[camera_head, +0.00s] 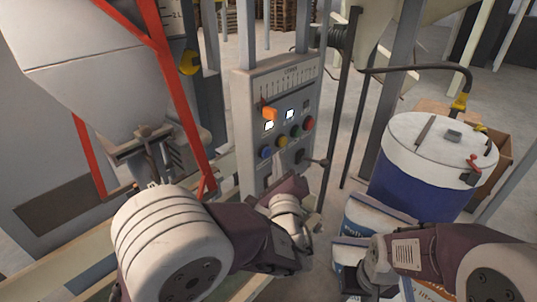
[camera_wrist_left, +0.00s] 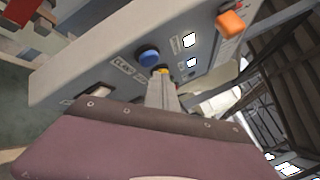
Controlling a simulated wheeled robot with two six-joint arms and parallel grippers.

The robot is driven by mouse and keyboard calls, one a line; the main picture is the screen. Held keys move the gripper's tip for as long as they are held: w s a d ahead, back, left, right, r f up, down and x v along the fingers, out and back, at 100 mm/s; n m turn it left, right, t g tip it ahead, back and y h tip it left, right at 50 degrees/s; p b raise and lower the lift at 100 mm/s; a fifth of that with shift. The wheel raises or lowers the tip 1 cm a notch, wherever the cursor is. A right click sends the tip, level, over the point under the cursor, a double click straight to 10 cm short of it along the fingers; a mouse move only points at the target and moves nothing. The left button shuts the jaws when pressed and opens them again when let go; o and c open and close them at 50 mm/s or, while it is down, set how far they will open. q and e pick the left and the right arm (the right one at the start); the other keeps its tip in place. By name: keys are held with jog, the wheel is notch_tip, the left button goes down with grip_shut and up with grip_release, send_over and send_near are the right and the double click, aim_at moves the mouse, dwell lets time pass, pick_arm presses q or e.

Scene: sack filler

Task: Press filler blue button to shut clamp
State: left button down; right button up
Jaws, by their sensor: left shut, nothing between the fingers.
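The filler's grey control panel (camera_head: 285,110) stands at the middle of the head view. Its blue button (camera_head: 265,153) is the lowest left of a slanting row with yellow, green and red buttons. In the left wrist view the blue button (camera_wrist_left: 148,57) shows clear. My left gripper (camera_wrist_left: 162,84) is shut and empty, its fingertips just below the blue button in that picture and partly over the yellow button (camera_wrist_left: 163,70). Contact with the panel cannot be told. In the head view my left gripper (camera_head: 279,166) is partly hidden. My right gripper's fingers cannot be made out.
An orange switch (camera_head: 270,114) sits above the buttons. A dark-knobbed lever (camera_head: 318,161) sticks out at the panel's lower right. A blue-and-white drum (camera_head: 420,185) stands at the right. Printed sacks (camera_head: 365,222) lie beside my right arm. A red frame bar (camera_head: 184,95) stands left of the panel.

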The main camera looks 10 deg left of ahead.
pick_arm(q)
jog(key=s+d, duration=0.2)
jog(key=d, duration=0.1)
jog(key=s+d, duration=0.1)
jog(key=shift+s+d+b, duration=0.25)
jog(key=shift+d+b, duration=0.1)
jog(key=shift+d, duration=0.05)
dwell(0.4)
jog(key=s+a+f+n+g+y, duration=0.3)
jog(key=a+f+n+g, duration=0.25)
jog(key=a+f, duration=0.4)
jog(key=s+a+f+n+g+y, duration=0.35)
jog(key=a+f+g, duration=0.3)
jog(key=a, duration=0.55)
jog(key=s+d+f+n+g+h, duration=0.1)
jog(key=s+f+n+g+h, duration=0.4)
jog(key=n, duration=1.1)
jog(key=s+f+h, duration=0.3)
jog(key=s+h, duration=0.1)
jog(key=s, duration=0.1)
jog(key=shift+s+d+f, duration=0.3)
jog(key=shift+d+f, duration=0.05)
